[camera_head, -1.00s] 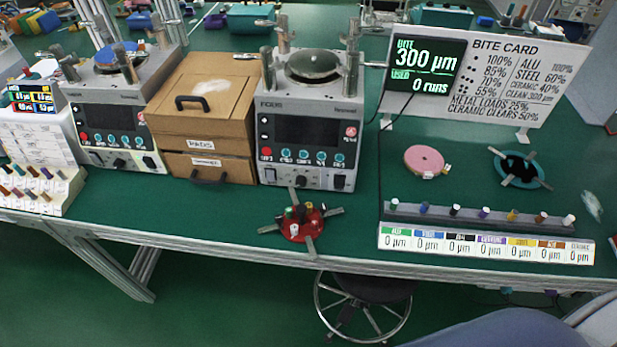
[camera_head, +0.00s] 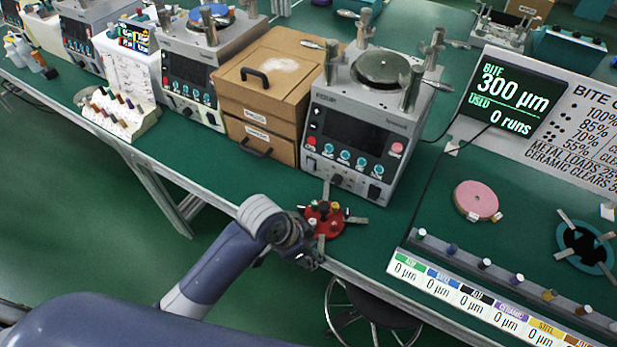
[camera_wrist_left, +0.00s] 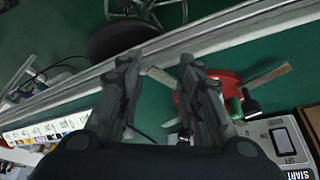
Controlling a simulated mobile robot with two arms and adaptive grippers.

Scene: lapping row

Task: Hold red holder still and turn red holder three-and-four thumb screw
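The red holder (camera_head: 328,227) is a round disc with several metal arms and small coloured knobs on top. It sits near the front edge of the green bench in the head view. It also shows in the wrist view (camera_wrist_left: 222,78), partly hidden behind one finger, with a green knob and a black knob visible. I cannot tell which knob is the three-and-four thumb screw. My left gripper (camera_head: 312,258) is at the bench edge just in front of the holder. In the wrist view its fingers (camera_wrist_left: 158,70) are apart with nothing held between them. My right gripper is in neither view.
A lapping machine (camera_head: 350,145) stands behind the holder, with wooden drawers (camera_head: 262,100) to its left. A knob rail (camera_head: 500,275) with a label strip lies to the right. A pink disc (camera_head: 477,200) lies on the bench. A stool (camera_wrist_left: 125,38) is below the edge.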

